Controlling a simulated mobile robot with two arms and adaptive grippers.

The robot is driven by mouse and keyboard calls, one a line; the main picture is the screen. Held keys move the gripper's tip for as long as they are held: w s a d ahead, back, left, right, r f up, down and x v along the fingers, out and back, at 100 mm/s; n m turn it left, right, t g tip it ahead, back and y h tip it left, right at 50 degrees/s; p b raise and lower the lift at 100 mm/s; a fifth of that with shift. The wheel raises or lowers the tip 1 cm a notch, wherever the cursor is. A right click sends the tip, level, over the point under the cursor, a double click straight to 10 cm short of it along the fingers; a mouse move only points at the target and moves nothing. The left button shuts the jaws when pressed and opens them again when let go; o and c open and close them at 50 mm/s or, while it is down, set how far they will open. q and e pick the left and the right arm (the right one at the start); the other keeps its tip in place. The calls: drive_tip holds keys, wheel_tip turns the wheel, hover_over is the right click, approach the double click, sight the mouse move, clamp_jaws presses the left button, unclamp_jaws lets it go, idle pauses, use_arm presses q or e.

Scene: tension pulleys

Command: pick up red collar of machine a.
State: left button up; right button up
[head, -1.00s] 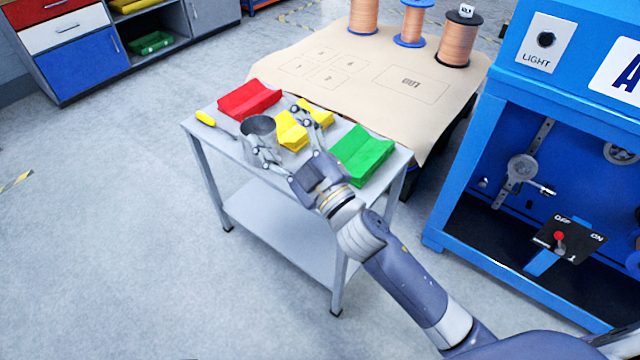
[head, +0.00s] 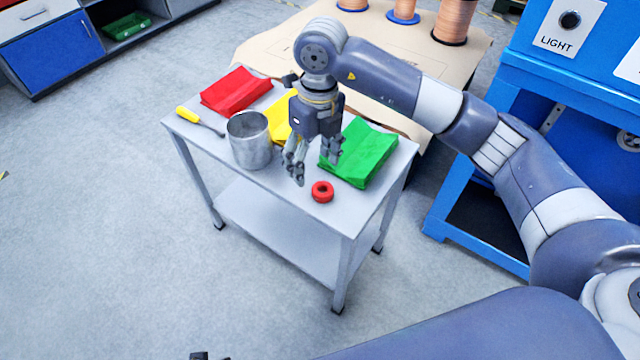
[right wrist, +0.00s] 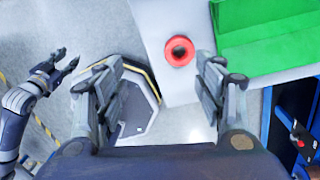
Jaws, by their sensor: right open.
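The red collar (head: 322,191), a small ring with a hole in its middle, lies flat on the grey table near its front edge. My right gripper (head: 314,168) is open and empty, pointing down above the table, just left of and above the collar. In the right wrist view the collar (right wrist: 179,51) shows ahead of the open fingers (right wrist: 165,85), nearer the right finger. My left gripper (right wrist: 65,65) shows small at the left of the right wrist view; whether its jaws are open is hard to tell. Machine A (head: 560,60) is the blue frame at the right.
A green bin (head: 365,150) stands right beside the collar. A metal cup (head: 250,145), a yellow bin (head: 279,112), a red bin (head: 235,92) and a yellow-handled tool (head: 188,115) are also on the table (head: 275,185). The table's front strip is otherwise clear.

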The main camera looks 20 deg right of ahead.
drive_tip(key=d, duration=0.2)
hover_over(322, 186)
drive_tip(key=s, duration=0.1)
drive_tip(key=shift+h, duration=0.4)
drive_tip(key=f, duration=0.5)
drive_tip(key=shift+s+a+f+b, duration=0.1)
drive_tip(key=shift+a+f+b, duration=0.15)
drive_tip(key=shift+f+b, duration=0.1)
wheel_tip(322, 186, down, 5)
drive_tip(key=shift+d+r+b, duration=0.15)
drive_tip(key=shift+r+b, duration=0.05)
drive_tip(key=shift+b, duration=0.1)
use_arm(q)
drive_tip(key=r, duration=0.2)
drive_tip(key=w+r, duration=0.1)
drive_tip(key=r, duration=0.1)
drive_tip(key=shift+w, duration=0.15)
drive_tip(key=shift+d, duration=0.1)
use_arm(e)
drive_tip(key=c, duration=1.1)
